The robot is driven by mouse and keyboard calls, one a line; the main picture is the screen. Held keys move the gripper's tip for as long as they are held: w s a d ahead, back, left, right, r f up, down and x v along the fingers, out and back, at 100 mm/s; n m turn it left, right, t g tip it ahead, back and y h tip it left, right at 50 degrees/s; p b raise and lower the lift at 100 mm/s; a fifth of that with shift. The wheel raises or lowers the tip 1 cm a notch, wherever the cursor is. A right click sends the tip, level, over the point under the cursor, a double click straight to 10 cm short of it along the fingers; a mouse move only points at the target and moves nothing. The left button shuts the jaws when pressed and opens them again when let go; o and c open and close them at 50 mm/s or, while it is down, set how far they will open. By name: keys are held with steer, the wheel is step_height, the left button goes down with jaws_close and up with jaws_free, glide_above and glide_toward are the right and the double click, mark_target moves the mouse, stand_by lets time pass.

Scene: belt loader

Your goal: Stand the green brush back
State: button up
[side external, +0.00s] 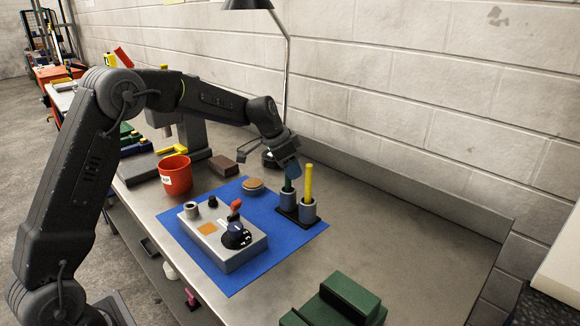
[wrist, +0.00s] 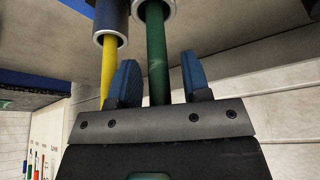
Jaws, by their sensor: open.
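The green brush (side external: 288,185) stands in the left grey cup (side external: 287,200) of a two-cup holder on a dark base. In the wrist view its green handle (wrist: 156,50) runs from the rim of its cup (wrist: 170,8) down between my blue fingers. My gripper (side external: 286,169) is above that cup and open. There is a gap on each side of the handle in the wrist view, so the gripper (wrist: 160,72) is around it without clamping it. The yellow brush (side external: 308,181) stands upright in the right cup (side external: 308,210).
A grey control box (side external: 222,240) with a red lever and black knob sits on the blue mat (side external: 290,238). A red bucket (side external: 176,176), brown block (side external: 223,166) and lamp (side external: 287,70) stand behind. Green blocks (side external: 345,296) lie at the front; the bench right of the mat is clear.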

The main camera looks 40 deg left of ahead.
steer(key=shift+r, duration=0.1)
steer(key=v, duration=1.1)
steer(key=s+d+r+n, duration=0.1)
steer(key=s+d+r, duration=0.35)
steer(key=s, duration=0.35)
steer(key=s+d+f+n+y, duration=0.1)
steer(key=s+d+f+n, duration=0.1)
steer(key=s, duration=0.9)
steer(key=s+d+f+n+t+y, duration=0.1)
steer(key=s+d+f, duration=0.3)
steer(key=s, duration=0.8)
steer(key=shift+d+f+n, duration=0.25)
steer(key=shift+d+n, duration=0.1)
steer(key=shift+n, duration=0.25)
steer(key=shift+s, duration=0.15)
